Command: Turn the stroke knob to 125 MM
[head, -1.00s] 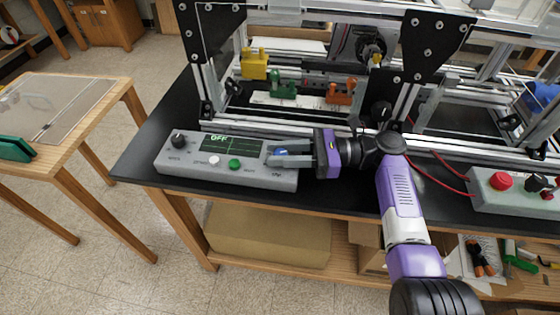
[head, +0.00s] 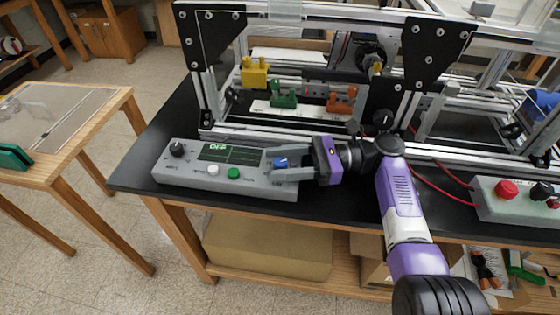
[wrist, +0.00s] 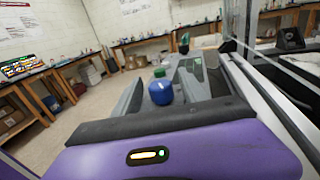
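A grey control box (head: 215,183) lies on the black bench top, with a dark display reading OFF (head: 230,153). It has a black knob (head: 177,149) at left, a white button (head: 213,170), a green button (head: 233,173) and a blue knob (head: 281,162) at right. Its printed labels are too small to read. My gripper (head: 279,164) reaches in from the right, low over the box, its fingers on either side of the blue knob. In the wrist view the blue knob (wrist: 161,92) stands between the two spread fingers, with gaps beside it. The green button (wrist: 159,72) shows beyond.
An aluminium extrusion frame (head: 290,134) stands right behind the box, with yellow (head: 254,72), green (head: 283,97) and orange (head: 341,100) parts on it. Another grey box (head: 485,207) with a red button is at right.

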